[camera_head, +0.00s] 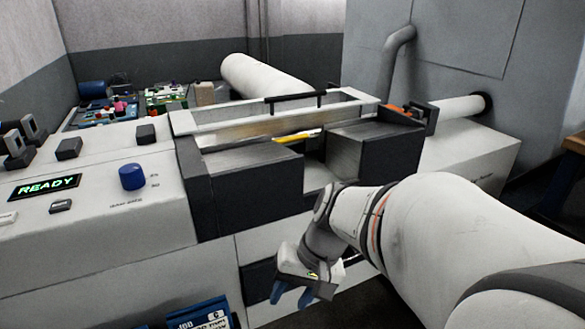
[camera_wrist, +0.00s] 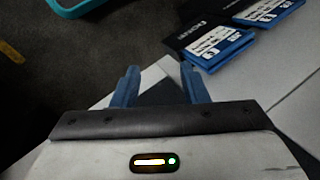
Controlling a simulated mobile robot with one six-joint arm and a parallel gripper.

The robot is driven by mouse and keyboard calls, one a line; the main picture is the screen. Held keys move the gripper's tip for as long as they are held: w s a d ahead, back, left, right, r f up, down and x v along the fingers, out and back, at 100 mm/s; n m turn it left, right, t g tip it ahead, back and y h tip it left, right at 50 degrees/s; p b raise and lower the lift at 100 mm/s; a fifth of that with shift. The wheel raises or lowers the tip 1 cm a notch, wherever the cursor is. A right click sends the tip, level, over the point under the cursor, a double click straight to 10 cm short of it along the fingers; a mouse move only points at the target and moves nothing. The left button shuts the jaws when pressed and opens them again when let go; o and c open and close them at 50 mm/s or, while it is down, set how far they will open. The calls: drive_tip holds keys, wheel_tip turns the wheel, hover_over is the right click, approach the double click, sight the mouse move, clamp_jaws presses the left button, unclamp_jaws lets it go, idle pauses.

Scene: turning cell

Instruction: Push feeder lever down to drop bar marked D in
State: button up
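The bar feeder is the grey and black machine section (camera_head: 240,185) in the middle of the head view. A bar with a yellow part (camera_head: 297,137) lies in its trough; no letter D is readable. An orange-red piece (camera_head: 396,110) beside a dark block at the trough's right end may be the feeder lever, but I cannot tell. My gripper (camera_head: 292,294) hangs low in front of the machine, pointing down, well below and apart from the trough. In the wrist view its two blue fingers (camera_wrist: 162,82) stand apart with nothing between them.
A control panel with a READY display (camera_head: 45,187) and blue knob (camera_head: 132,177) is at left. A black handle (camera_head: 295,101) spans the trough's cover frame. Blue labelled boxes (camera_wrist: 222,48) lie near my gripper. A teal-rimmed item (camera_wrist: 85,8) is on the dark floor.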

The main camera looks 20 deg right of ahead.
drive_tip(key=w+d+m+t+y, duration=0.6)
drive_tip(key=w+d+m+t, duration=0.25)
drive_tip(key=w+d, duration=0.2)
drive_tip(key=d+m+t+h+b, duration=0.1)
drive_tip(key=d+m+t+h, duration=0.75)
drive_tip(key=d, duration=1.35)
drive_tip(key=w, duration=0.2)
drive_tip(key=w+p, duration=0.1)
drive_tip(key=w, duration=0.2)
drive_tip(key=w+a, duration=0.1)
drive_tip(key=w, duration=0.2)
drive_tip(key=shift+r, duration=0.15)
drive_tip(key=shift+c, duration=0.6)
drive_tip(key=shift+a, duration=0.1)
clamp_jaws()
